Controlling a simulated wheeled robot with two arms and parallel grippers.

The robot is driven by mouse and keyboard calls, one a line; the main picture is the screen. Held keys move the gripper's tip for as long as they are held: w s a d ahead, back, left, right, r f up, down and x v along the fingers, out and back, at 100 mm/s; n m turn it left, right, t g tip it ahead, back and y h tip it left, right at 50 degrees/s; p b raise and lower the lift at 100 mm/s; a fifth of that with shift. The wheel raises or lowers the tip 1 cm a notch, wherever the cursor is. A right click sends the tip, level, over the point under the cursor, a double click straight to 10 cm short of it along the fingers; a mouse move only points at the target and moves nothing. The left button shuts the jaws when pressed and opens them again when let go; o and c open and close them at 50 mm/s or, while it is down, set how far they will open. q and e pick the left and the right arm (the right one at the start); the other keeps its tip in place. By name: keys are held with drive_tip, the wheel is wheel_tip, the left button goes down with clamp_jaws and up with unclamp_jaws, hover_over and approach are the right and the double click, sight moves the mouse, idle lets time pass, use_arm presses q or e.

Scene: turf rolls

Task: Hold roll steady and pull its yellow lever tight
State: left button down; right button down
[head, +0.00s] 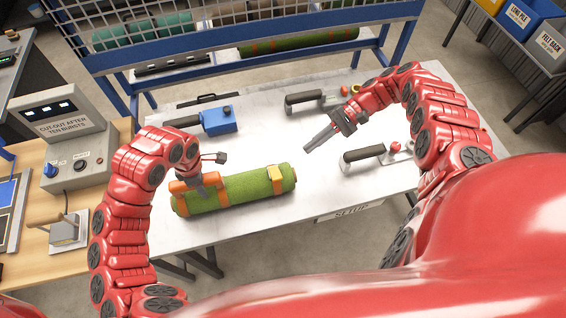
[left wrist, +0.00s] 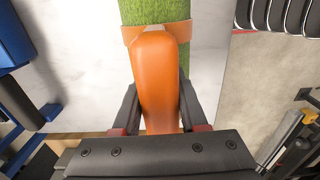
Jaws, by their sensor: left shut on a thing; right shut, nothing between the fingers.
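The green turf roll (head: 235,190) lies on the white table (head: 250,222) with an orange strap near each end. A yellow-orange piece (head: 275,176), possibly the lever, sits on the strap at the right end. My left gripper (head: 202,184) is at the left end of the roll, shut on its orange handle (left wrist: 158,75). In the left wrist view, the fingers of the left gripper (left wrist: 158,105) sit on both sides of the handle, with green turf beyond. My right gripper (head: 312,146) is shut and empty above the table, up and right of the roll, apart from it.
A blue tool (head: 217,121) lies behind the roll. Two black-handled tools (head: 304,98) (head: 364,153) lie near my right arm. A control box (head: 70,135) stands on the wooden bench at left. A blue mesh rack (head: 215,55) stands behind the table.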

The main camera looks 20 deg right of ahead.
drive_tip(key=w+a+r+n+g+h, duration=0.1)
drive_tip(key=w+r+n+h, duration=0.15)
drive_tip(key=n, duration=0.85)
drive_tip(key=w+a+r+n+h, duration=0.1)
drive_tip(key=r+n, duration=0.3)
drive_tip(key=n, duration=0.7)
hover_over(275, 173)
drive_tip(key=w+d, duration=0.2)
wheel_tip(275, 173, down, 6)
drive_tip(key=shift+s+f+n, duration=0.15)
drive_tip(key=shift+s+f, duration=0.2)
drive_tip(key=shift+f, duration=0.25)
drive_tip(key=shift+s+f+n, duration=0.15)
drive_tip(key=shift+s+f, duration=0.15)
drive_tip(key=shift+f, duration=0.25)
drive_tip(key=shift+s+f, duration=0.3)
drive_tip(key=shift+f, duration=0.25)
drive_tip(key=shift+s, duration=0.1)
drive_tip(key=shift+s+f, duration=0.5)
drive_tip(key=shift+f, duration=0.05)
drive_tip(key=shift+w, duration=0.1)
